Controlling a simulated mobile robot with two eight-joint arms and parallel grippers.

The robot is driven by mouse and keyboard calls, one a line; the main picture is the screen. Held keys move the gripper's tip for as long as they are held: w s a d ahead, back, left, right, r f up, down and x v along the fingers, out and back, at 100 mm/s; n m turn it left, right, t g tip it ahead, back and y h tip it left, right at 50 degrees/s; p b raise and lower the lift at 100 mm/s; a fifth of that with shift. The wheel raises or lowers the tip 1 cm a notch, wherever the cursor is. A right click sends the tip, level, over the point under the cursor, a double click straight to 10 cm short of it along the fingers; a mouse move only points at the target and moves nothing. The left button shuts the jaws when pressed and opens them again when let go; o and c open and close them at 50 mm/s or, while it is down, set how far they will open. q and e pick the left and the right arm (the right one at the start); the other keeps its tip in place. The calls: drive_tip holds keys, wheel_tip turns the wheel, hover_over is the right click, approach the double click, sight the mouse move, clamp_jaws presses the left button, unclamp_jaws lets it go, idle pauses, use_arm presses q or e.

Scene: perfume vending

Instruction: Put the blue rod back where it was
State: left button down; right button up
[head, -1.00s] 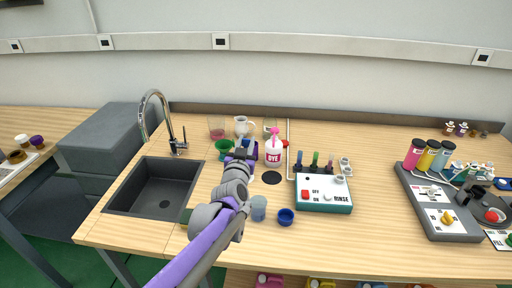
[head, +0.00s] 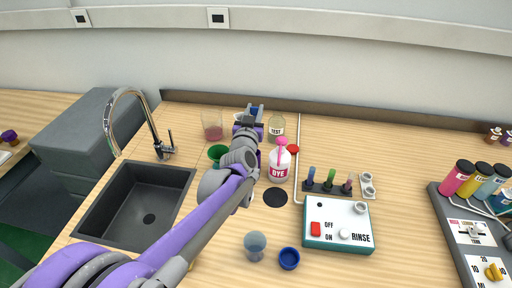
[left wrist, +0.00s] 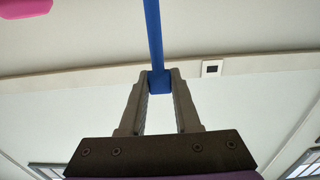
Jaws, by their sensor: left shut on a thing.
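My left gripper (head: 254,110) is at the back of the counter in the head view, in front of the back wall. It is shut on the blue rod (left wrist: 153,40), which stands up from between the fingers in the left wrist view. In the head view only a small blue bit shows at the fingers. A dark rack (head: 327,190) holds a blue item (head: 311,173), a green item (head: 330,178) and a pink item (head: 348,182). A glass jar marked TEST (head: 277,128) stands just right of the gripper. My right gripper is out of view.
A white DYE bottle with a pink pump (head: 279,165) stands right of my left arm. A pink-tinted beaker (head: 212,127) and a green cup (head: 217,153) are left of it. The RINSE box (head: 338,223) is at front right, the sink (head: 140,205) at left.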

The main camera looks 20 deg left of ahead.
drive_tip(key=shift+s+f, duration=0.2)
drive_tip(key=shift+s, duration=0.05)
use_arm(q)
drive_tip(key=shift+s+f+b, duration=0.1)
drive_tip(key=shift+f+b, duration=0.2)
drive_tip(key=shift+f, duration=3.7)
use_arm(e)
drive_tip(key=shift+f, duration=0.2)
use_arm(q)
drive_tip(key=shift+f, duration=0.1)
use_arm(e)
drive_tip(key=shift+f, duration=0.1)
use_arm(q)
drive_tip(key=shift+f, duration=0.2)
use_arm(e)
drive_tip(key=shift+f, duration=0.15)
use_arm(q)
drive_tip(key=c, duration=0.6)
unclamp_jaws()
drive_tip(key=shift+r, duration=0.15)
drive_tip(key=shift+r, duration=0.1)
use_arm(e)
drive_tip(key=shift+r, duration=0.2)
